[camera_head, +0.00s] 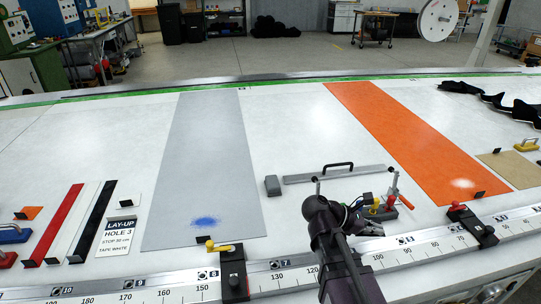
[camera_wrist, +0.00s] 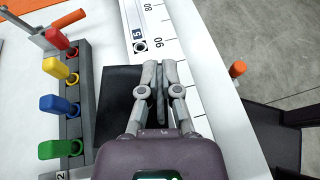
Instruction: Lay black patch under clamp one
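My gripper (camera_wrist: 160,68) is low over the front rail, its two fingers close together on a thin dark upright piece. A black patch (camera_wrist: 113,85) lies flat just left of the fingers in the wrist view, and the thin piece looks like its tab. The patch's right part is hidden by the gripper. Left of the patch is a dark block (camera_wrist: 78,105) with red, yellow, blue and green levers. In the head view my gripper (camera_head: 372,228) is beside this block (camera_head: 388,212), and my arm hides much of the area. I cannot tell which clamp is number one.
A numbered rail (camera_head: 290,278) runs along the table's front, with a red-knobbed stop (camera_head: 472,225). A grey sheet (camera_head: 210,150) and an orange sheet (camera_head: 410,140) lie on the table. A bar with a black handle (camera_head: 335,174) and a grey block (camera_head: 272,186) are behind the clamp.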

